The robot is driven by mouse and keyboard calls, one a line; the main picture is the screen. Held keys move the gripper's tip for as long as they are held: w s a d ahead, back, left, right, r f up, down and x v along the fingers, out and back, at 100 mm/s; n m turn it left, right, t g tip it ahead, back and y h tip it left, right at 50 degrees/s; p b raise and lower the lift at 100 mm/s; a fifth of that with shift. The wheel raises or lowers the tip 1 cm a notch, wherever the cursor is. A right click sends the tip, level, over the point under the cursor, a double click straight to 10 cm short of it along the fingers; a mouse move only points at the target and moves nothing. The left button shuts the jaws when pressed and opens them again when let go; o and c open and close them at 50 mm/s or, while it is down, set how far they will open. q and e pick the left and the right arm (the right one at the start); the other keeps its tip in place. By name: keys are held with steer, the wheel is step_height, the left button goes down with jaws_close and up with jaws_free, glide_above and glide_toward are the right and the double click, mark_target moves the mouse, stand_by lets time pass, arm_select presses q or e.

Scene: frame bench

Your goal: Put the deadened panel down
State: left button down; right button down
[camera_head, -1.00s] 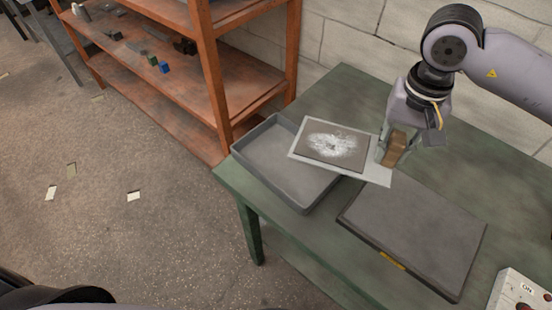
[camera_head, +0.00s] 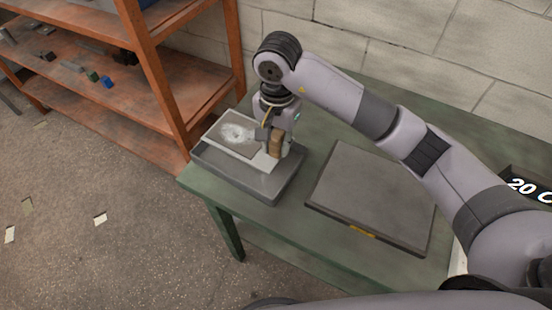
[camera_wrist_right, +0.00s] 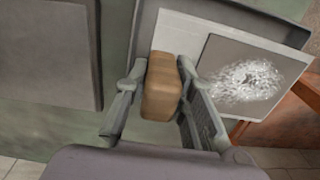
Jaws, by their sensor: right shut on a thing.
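The panel is a light plate (camera_head: 268,163) carrying a dark grey pad (camera_head: 218,137) with a white, speckled patch. It is over the grey tray (camera_head: 235,182) at the table's left end. I cannot tell whether it touches the tray. My right gripper (camera_head: 275,150) is at the panel's right end, shut on a brown block that looks fixed to the plate. In the right wrist view the brown block (camera_wrist_right: 162,88) sits between the fingers, with the plate (camera_wrist_right: 178,38) and pad (camera_wrist_right: 222,60) beyond it. My left gripper is not in view.
A dark grey flat slab (camera_head: 375,195) with a yellow tag lies on the green table (camera_head: 320,250), right of the tray. An orange shelf (camera_head: 160,85) with small items stands at the left. My right arm spans the table's back right.

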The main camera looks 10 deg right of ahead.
step_height(320, 180, down, 4)
steer(key=shift+r+p, duration=0.2)
steer(key=shift+p, duration=0.15)
step_height(320, 180, down, 4)
steer(key=shift+f+p, duration=0.25)
steer(key=shift+p, duration=0.3)
steer(key=c, duration=1.7)
jaws_free()
steer(key=shift+f, duration=0.1)
steer(key=shift+o, duration=0.2)
